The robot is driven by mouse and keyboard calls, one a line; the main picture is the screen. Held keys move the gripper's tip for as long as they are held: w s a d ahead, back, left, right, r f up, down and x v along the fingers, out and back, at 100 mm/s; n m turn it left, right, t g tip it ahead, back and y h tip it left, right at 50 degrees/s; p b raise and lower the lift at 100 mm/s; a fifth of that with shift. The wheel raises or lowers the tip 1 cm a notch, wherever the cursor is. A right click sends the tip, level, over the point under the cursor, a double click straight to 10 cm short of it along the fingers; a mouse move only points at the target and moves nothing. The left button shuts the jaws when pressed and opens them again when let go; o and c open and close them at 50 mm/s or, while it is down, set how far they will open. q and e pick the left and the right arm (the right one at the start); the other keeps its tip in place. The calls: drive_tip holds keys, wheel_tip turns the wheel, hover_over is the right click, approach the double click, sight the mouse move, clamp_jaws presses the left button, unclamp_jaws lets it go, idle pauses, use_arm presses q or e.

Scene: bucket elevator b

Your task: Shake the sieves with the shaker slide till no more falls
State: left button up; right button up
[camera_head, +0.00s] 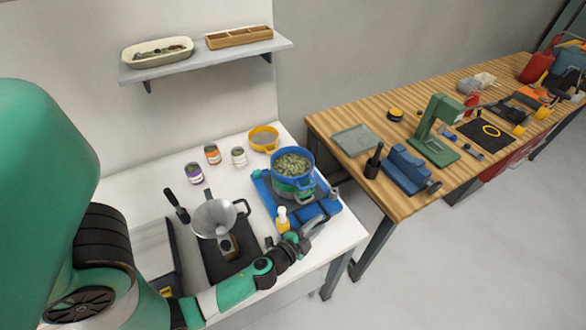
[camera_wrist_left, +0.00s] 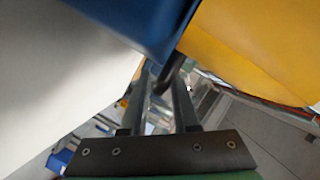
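The sieve stack (camera_head: 292,169) has a blue top sieve full of greenish pieces and a green part below. It stands on the blue shaker base (camera_head: 319,218) at the right of the white table. Blue and yellow surfaces (camera_wrist_left: 245,45) are close above the fingers. My right gripper is out of view.
A metal funnel (camera_head: 214,218) stands over a jar on a black stand left of the base. Small cans (camera_head: 212,154) and a yellow sieve (camera_head: 264,138) are behind. A wooden bench (camera_head: 330,123) with tools is to the right, and a wall shelf (camera_head: 205,60) is above.

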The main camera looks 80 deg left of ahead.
use_arm(q)
clamp_jaws()
drive_tip(key=shift+w+d+f+b, duration=0.1)
drive_tip(key=shift+w+d+b, duration=0.2)
drive_tip(key=shift+d+b, duration=0.5)
drive_tip(key=shift+w+d+b, duration=0.3)
drive_tip(key=shift+d+b, duration=0.1)
drive_tip(key=shift+d, duration=0.95)
drive_tip(key=shift+s+a+p, duration=0.2)
drive_tip(key=shift+a+p, duration=0.1)
drive_tip(key=shift+a, duration=0.4)
drive_tip(key=shift+s+a+p, duration=0.2)
drive_tip(key=shift+a+p, duration=0.1)
drive_tip(key=shift+a, duration=0.45)
drive_tip(key=shift+s+a+p, duration=0.2)
drive_tip(key=shift+a+p, duration=0.1)
drive_tip(key=shift+a, duration=0.4)
